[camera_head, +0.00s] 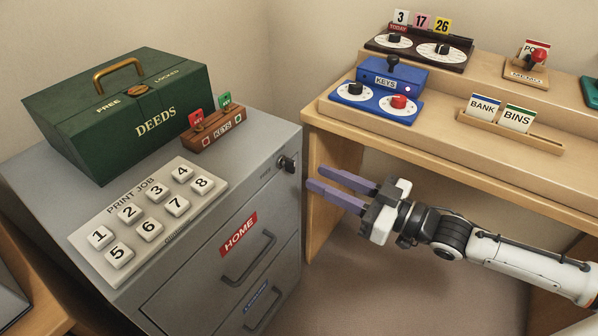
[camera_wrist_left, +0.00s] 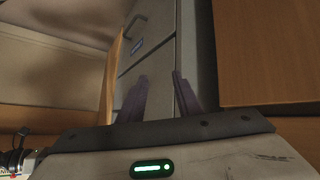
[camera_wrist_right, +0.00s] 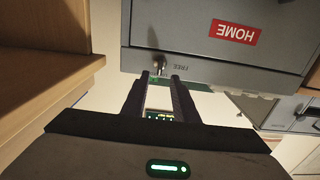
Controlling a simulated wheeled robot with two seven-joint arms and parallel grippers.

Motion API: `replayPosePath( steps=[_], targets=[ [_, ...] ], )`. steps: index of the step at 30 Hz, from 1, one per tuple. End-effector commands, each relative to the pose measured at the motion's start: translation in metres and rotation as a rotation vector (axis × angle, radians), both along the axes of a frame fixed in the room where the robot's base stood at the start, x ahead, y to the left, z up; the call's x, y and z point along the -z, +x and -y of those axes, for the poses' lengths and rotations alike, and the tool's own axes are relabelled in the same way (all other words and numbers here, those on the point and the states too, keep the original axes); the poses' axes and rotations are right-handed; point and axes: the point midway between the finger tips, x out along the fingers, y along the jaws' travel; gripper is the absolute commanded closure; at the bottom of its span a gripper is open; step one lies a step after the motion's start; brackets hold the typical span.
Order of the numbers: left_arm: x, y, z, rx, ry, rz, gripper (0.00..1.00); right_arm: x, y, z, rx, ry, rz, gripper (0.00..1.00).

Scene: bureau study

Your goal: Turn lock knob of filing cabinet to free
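The grey filing cabinet (camera_head: 60,205) stands at the left, with a red HOME label on its upper drawer. Its small lock knob (camera_head: 286,163) sits at the top right of the front. The lock knob also shows in the right wrist view (camera_wrist_right: 160,66), beside the word FREE; its exact turn is hard to read. My right gripper (camera_head: 316,178) is open and empty, with its purple fingers pointing at the knob and apart from it. My left gripper (camera_wrist_left: 160,76) is open and empty, low near the cabinet drawers, and outside the head view.
A wooden desk (camera_head: 440,130) with a blue KEYS dial box (camera_head: 372,100) stands at the right. Open floor lies between.

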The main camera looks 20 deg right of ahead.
Motion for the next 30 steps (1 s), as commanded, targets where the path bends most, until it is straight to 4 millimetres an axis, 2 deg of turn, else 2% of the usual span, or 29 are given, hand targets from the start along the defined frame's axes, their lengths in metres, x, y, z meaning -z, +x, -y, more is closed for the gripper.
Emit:
replayPosePath(
  steps=[7, 12, 24, 25, 29, 30],
  targets=[
    [0.011, -0.003, 0.003, 0.007, -0.005, -0.025, 0.69, 0.0, 0.033, -0.025, 0.0, 0.001, 0.003, 0.73],
    [0.007, 0.006, 0.006, 0.02, -0.004, -0.021, 0.69, 0.001, 0.047, -0.036, 0.001, 0.001, 0.001, 0.73],
    [0.007, 0.009, 0.01, 0.029, -0.006, -0.024, 0.69, 0.001, 0.052, -0.041, 0.001, -0.001, -0.002, 0.73],
    [0.007, 0.009, 0.01, 0.029, -0.006, -0.024, 0.69, 0.001, 0.052, -0.041, 0.001, -0.001, -0.002, 0.75],
    [0.007, 0.009, 0.009, 0.03, -0.005, -0.023, 0.69, 0.001, 0.052, -0.041, 0.001, -0.001, -0.002, 0.97],
    [0.007, 0.009, 0.009, 0.03, -0.005, -0.024, 0.69, 0.001, 0.052, -0.041, 0.001, -0.001, -0.002, 1.0]
  ],
)
